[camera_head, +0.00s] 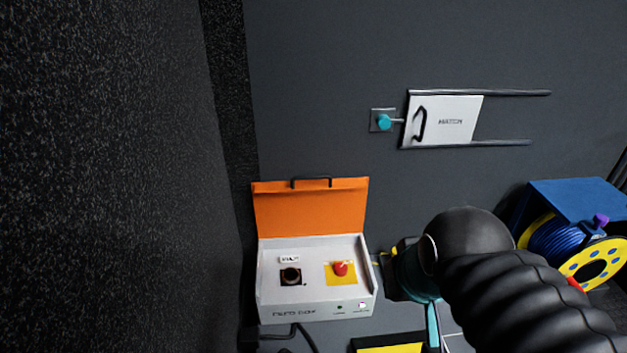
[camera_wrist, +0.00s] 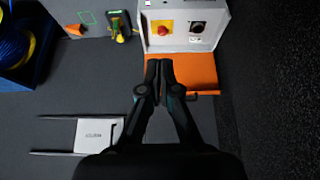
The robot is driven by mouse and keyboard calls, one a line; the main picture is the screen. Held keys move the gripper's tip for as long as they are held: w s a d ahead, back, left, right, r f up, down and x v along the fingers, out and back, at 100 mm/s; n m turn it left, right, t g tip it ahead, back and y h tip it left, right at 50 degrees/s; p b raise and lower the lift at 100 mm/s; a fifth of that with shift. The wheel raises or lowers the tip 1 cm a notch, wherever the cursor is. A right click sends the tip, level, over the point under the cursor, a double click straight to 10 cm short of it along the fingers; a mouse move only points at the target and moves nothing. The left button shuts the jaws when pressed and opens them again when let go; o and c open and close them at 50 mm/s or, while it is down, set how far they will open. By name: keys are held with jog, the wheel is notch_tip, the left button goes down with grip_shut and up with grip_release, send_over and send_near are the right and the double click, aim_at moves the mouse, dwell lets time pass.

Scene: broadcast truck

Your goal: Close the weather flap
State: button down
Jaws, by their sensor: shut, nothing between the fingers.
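The weather flap is an orange panel (camera_head: 310,207) hinged at the back edge of a white box (camera_head: 317,309). It stands raised, with a dark handle (camera_head: 311,180) along its top edge. In the wrist view, turned about, the orange flap (camera_wrist: 197,72) is right of my fingers, below the white box (camera_wrist: 222,30). My gripper (camera_wrist: 160,62) is shut and empty, its tips overlapping the flap's left side in that view. I cannot tell whether they touch it. In the head view my wrist is just right of the box; the fingertips are not clear there.
The open box shows a red button (camera_head: 341,268) on a yellow plate and a dark round socket (camera_head: 290,276). A blue cable reel (camera_head: 560,243) stands at right.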

jog(key=w+a+f+g+b, duration=0.1)
jog(key=w+a+f+b, duration=0.15)
jog(key=w, duration=1.35)
jog(key=w+a+f+g+b, duration=0.1)
jog(key=w+a+f, duration=0.15)
jog(key=w, duration=1.25)
jog(key=w+r+t, duration=0.3)
jog(key=w+r, duration=0.3)
jog(key=w, duration=0.5)
jog(key=b, duration=0.1)
send_over(323, 185)
notch_tip(323, 185, down, 9)
jog(key=shift+w+d+f, duration=0.1)
jog(key=shift+d, duration=0.05)
